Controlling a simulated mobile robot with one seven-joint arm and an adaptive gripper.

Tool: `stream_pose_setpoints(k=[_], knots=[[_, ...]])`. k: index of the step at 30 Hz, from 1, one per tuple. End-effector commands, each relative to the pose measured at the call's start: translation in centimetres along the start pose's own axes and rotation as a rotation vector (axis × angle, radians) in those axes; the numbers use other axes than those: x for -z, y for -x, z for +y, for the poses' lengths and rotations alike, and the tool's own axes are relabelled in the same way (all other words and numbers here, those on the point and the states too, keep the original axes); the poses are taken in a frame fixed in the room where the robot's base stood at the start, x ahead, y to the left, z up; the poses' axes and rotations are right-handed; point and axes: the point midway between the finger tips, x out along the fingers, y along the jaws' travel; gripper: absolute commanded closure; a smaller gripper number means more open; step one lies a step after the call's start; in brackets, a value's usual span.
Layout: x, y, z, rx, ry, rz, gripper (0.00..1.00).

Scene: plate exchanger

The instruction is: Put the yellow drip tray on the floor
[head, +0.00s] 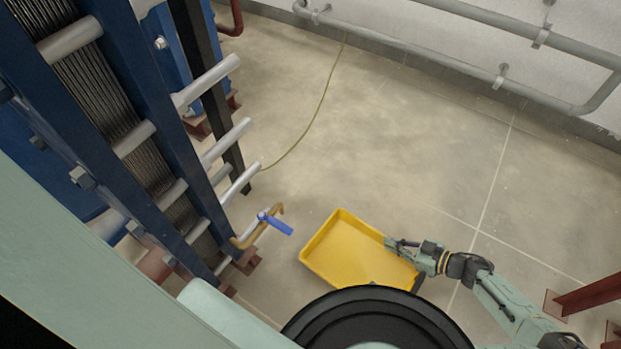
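The yellow drip tray (345,262) is in the lower middle of the head view, its open side up. My gripper (398,245) comes in from the right and its fingers meet the tray's right rim. It looks shut on that rim, though the fingertips are small here. The tray's near edge is hidden behind a round black part of my own body. I cannot tell whether the tray touches the floor (420,140) or is held a little above it.
The blue plate exchanger (165,120) stands at the left with grey rods sticking out. A brass pipe with a blue valve handle (277,224) is just left of the tray. Red steel feet (590,297) stand at the lower right. Open floor lies beyond the tray.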

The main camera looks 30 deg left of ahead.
Motion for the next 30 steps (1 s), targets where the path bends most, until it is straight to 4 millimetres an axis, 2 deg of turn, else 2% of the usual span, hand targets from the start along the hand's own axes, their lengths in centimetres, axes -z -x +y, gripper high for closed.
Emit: stream_pose_setpoints(k=[2, 5, 7, 21, 25, 30], knots=[[-0.9, 0.1, 0.1, 0.046, 0.019, -0.003, 1.00], [-0.7, -0.3, -0.1, 0.077, 0.030, -0.002, 1.00], [-0.2, -1.3, -0.4, 0.084, 0.033, 0.000, 1.00], [4.3, -12.7, -1.9, 0.084, 0.033, 0.002, 1.00], [5.3, -15.0, -2.1, 0.081, 0.032, 0.001, 1.00], [5.9, -16.2, -2.3, 0.079, 0.031, 0.000, 1.00]])
